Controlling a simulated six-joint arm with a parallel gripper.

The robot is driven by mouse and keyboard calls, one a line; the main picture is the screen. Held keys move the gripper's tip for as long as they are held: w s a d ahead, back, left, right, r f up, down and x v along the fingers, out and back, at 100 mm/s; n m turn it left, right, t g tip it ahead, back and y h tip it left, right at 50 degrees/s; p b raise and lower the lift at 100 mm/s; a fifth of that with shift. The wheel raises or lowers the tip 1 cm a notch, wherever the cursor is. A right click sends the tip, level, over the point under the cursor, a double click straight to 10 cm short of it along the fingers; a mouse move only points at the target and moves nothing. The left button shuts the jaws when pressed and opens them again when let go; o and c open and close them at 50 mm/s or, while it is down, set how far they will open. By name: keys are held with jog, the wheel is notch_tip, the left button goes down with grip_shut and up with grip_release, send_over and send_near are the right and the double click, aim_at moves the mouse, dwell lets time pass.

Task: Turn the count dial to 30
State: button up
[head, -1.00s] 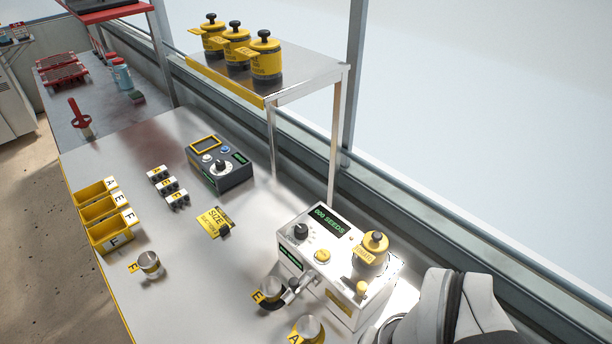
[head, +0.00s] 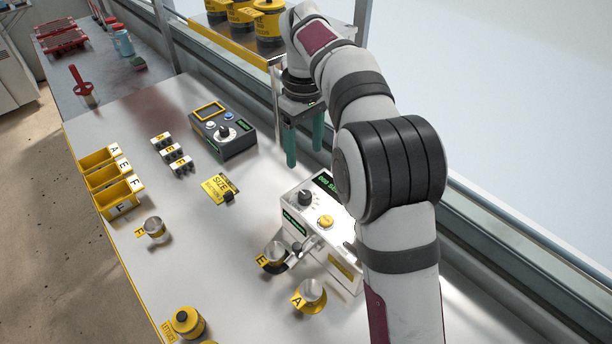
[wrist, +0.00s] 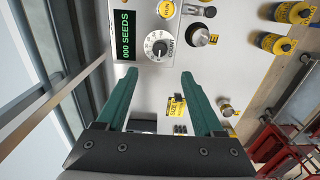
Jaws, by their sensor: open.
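The white seeder box (head: 318,240) stands on the steel bench, with its lit display (wrist: 125,37) reading 000 SEEDS in the wrist view. The count dial (head: 306,197) is a black knob on the box's top. In the wrist view the dial (wrist: 158,46) has a white numbered scale and the word COUNT beside it; the scale numbers are too small to read surely. My gripper (head: 304,156) has green fingers, open and empty, pointing down behind and above the dial. In the wrist view the dial lies just beyond and between the fingertips (wrist: 158,75), apart from them.
A yellow button (head: 326,222) is beside the dial. Cups marked E (head: 274,254) and A (head: 311,293) stand by the box. A dark control box (head: 222,134) with its own knob is further left. A steel shelf with yellow jars (head: 240,14) rises behind my gripper.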

aim_at(305, 194)
notch_tip(305, 194, down, 13)
jog(key=shift+f, duration=0.1)
grip_shut()
dwell(0.3)
